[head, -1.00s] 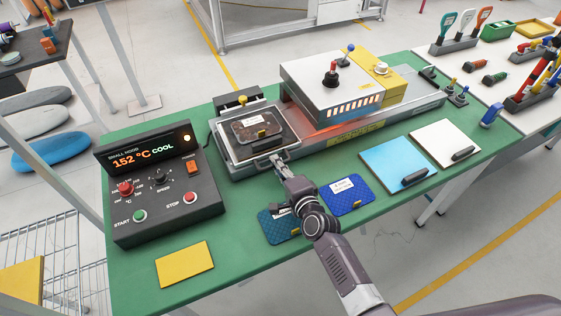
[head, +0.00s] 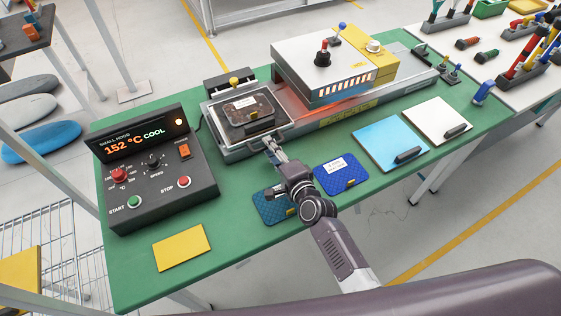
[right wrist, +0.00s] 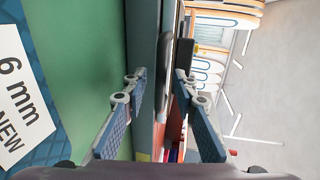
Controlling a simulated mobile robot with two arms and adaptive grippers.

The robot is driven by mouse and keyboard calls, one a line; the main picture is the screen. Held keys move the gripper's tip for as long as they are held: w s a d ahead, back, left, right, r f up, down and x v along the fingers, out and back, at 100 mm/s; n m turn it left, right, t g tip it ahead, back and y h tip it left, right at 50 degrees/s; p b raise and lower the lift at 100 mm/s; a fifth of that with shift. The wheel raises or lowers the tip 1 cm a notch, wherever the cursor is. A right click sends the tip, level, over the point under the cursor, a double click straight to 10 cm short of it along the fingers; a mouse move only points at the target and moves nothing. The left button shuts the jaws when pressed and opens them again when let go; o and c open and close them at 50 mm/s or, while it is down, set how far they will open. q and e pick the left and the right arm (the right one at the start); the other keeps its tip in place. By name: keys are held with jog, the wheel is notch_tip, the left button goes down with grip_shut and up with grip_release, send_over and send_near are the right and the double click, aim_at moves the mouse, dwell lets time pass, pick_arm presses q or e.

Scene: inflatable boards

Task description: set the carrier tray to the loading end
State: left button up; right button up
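The carrier tray (head: 286,131) is a grey metal frame at the left end of the rail, with a dark, clear-topped piece (head: 246,108) lying in it. My right gripper (head: 270,144) is at the tray's front edge, by its handle. In the right wrist view my right gripper (right wrist: 155,90) has its two fingers apart, with grey edges lying beyond and between them. I cannot tell whether either finger touches the tray. My left gripper is not in view.
A heater hood (head: 322,68) with a glowing red mouth spans the rail right of the tray. A control box (head: 155,170) reading 152 °C COOL stands at left. Blue patterned pads (head: 342,173), a light-blue board (head: 385,145) and a yellow card (head: 183,247) lie in front.

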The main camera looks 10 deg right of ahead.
jog(key=v, duration=1)
jog(key=shift+s, duration=0.3)
